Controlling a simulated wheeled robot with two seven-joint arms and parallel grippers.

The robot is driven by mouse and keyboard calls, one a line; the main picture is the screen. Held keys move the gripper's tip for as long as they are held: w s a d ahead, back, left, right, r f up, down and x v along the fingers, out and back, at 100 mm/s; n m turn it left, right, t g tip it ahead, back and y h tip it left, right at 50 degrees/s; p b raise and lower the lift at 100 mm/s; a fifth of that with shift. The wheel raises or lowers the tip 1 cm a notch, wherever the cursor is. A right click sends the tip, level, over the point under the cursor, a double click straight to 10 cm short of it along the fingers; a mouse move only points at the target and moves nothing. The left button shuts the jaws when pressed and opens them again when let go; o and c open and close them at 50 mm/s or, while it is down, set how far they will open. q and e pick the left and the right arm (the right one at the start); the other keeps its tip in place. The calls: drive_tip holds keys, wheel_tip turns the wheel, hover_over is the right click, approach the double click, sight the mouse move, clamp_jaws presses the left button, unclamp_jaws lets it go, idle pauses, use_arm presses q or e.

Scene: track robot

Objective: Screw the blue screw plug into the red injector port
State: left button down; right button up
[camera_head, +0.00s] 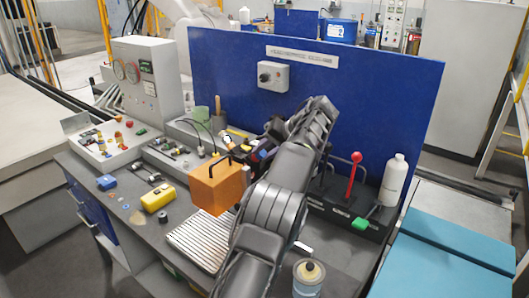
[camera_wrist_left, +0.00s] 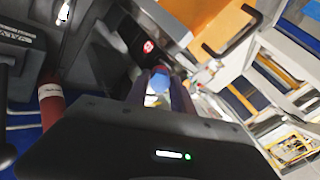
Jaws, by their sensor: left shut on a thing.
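My left gripper (camera_head: 250,157) is above the workbench, just behind and right of the orange block. In the left wrist view its fingers (camera_wrist_left: 160,88) are shut on a small blue piece (camera_wrist_left: 158,82), which looks like the blue screw plug. The fingers hide part of it. A small round red spot (camera_wrist_left: 148,46) shows on a dark part beyond the fingertips; I cannot tell whether it is the red injector port. The plug looks apart from it. In the head view the plug cannot be made out clearly. My right gripper is not in view.
The orange block (camera_head: 217,187) stands close to the gripper. A blue upright panel (camera_head: 225,75) rises behind the bench. A red-knobbed lever (camera_head: 353,175), a white bottle (camera_head: 394,181) and a jar (camera_head: 308,279) stand to the right. A yellow box (camera_head: 158,199) lies front left.

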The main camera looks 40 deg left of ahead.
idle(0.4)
use_arm(q)
drive_tip(key=shift+r+m+p, duration=0.2)
drive_tip(key=shift+m+p, duration=0.4)
drive_tip(key=shift+p, duration=0.1)
drive_tip(key=shift+m+p, duration=0.75)
drive_tip(key=shift+m, duration=0.05)
drive_tip(key=m, duration=0.4)
drive_tip(key=shift+f, duration=0.2)
drive_tip(key=m, duration=0.5)
drive_tip(key=c, duration=1)
unclamp_jaws()
drive_tip(key=shift+m, duration=0.3)
